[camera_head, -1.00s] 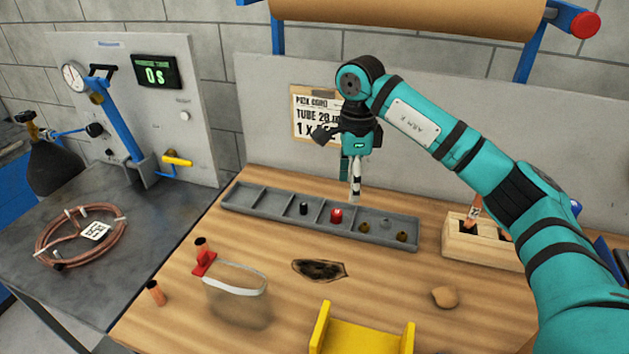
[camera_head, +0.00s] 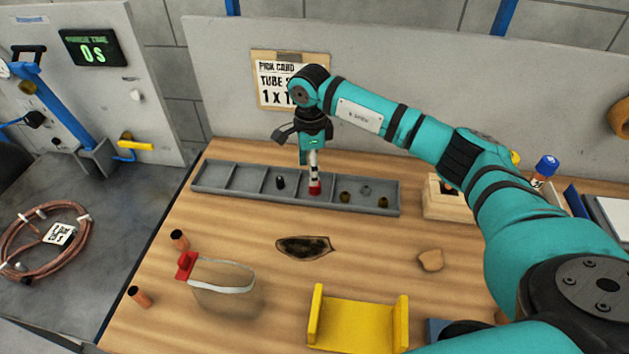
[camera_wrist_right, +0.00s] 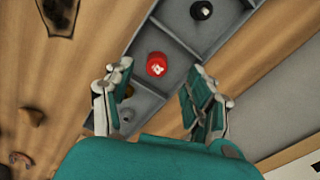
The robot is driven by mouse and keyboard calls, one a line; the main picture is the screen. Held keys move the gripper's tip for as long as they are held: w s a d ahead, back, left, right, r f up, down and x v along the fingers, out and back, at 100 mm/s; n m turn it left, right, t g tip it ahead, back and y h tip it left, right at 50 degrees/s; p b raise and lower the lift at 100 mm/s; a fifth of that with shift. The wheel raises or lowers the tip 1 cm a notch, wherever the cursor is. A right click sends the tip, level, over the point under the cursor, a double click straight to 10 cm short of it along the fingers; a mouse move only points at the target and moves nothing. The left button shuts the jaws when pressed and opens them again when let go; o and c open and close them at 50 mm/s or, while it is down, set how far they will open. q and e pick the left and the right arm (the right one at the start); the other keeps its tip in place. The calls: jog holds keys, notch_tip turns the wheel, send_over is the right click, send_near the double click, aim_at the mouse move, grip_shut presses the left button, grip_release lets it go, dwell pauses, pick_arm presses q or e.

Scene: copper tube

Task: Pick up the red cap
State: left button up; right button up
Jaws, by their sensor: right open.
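The red cap (camera_head: 314,190) sits in a compartment of the grey divided tray (camera_head: 234,181) on the wooden table. My right gripper (camera_head: 313,172) is above the tray, pointing down, its fingertips just over the cap in the head view and partly covering it. In the right wrist view the red cap (camera_wrist_right: 157,64) lies ahead of the two open fingers (camera_wrist_right: 160,92), roughly in line with the gap between them. The right gripper is open and empty. A black cap (camera_head: 280,183) sits in the neighbouring compartment to the left. My left gripper is not in view.
Small brass and grey parts (camera_head: 365,190) lie in the tray's right compartments. A wooden block holder (camera_head: 448,203) stands right of it.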

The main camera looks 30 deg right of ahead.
aim_at(315, 187)
jog(key=shift+s+f, duration=0.1)
jog(key=shift+f, duration=0.35)
jog(key=f+p, duration=0.1)
jog(key=f, duration=0.1)
jog(key=d+f+p, duration=0.1)
jog(key=f, duration=0.1)
jog(key=shift+s+f+p, duration=0.15)
jog(key=shift+f+p, duration=0.05)
jog(key=shift+p, duration=0.15)
jog(key=shift+a+f, duration=0.1)
jog(key=shift+f, duration=0.25)
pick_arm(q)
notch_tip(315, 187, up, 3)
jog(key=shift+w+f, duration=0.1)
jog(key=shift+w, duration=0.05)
pick_arm(e)
jog(key=shift+c, duration=0.3)
jog(key=c, duration=0.7)
